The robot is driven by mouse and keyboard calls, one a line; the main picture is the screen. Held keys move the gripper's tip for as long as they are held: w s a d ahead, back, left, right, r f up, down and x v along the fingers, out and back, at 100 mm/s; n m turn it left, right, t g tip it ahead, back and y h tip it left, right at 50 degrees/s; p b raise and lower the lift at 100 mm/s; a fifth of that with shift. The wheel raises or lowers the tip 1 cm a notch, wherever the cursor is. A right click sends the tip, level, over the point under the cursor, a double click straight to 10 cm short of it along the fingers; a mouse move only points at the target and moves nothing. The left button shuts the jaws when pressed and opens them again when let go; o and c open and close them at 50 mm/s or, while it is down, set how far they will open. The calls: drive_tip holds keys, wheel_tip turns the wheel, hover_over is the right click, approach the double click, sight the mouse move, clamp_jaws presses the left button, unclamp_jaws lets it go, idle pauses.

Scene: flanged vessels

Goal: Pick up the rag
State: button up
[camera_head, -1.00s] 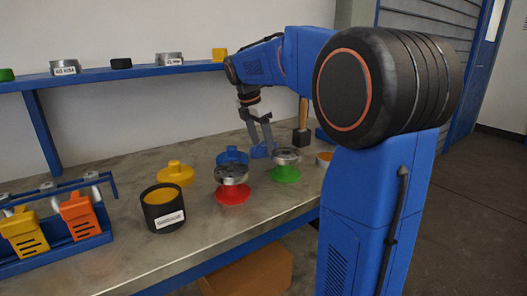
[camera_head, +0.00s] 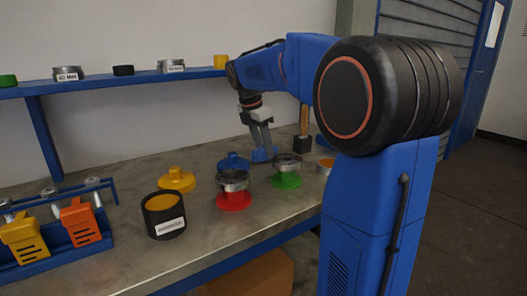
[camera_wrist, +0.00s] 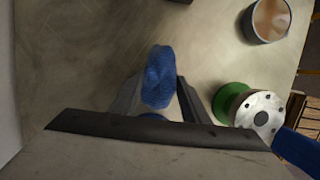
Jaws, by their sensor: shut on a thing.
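The rag is a bunched blue cloth; in the wrist view the rag (camera_wrist: 158,76) stands between the two fingertips. In the head view the rag (camera_head: 259,156) shows low at the fingers, on or just above the grey metal bench (camera_head: 120,238). My gripper (camera_head: 265,149) points down and is shut on the rag, with a finger on either side of it; the gripper also shows in the wrist view (camera_wrist: 158,92). Whether the rag touches the bench is hard to tell.
Close by stand a blue flanged piece (camera_head: 233,162), a green-based metal vessel (camera_head: 287,171) and a wooden-handled mallet (camera_head: 303,141). Further left are a red-based vessel (camera_head: 233,190), a black pot (camera_head: 164,214) and a yellow flange (camera_head: 176,179). A blue shelf (camera_head: 90,77) runs behind.

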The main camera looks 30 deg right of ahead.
wheel_tip(320, 180, up, 27)
idle(0.5)
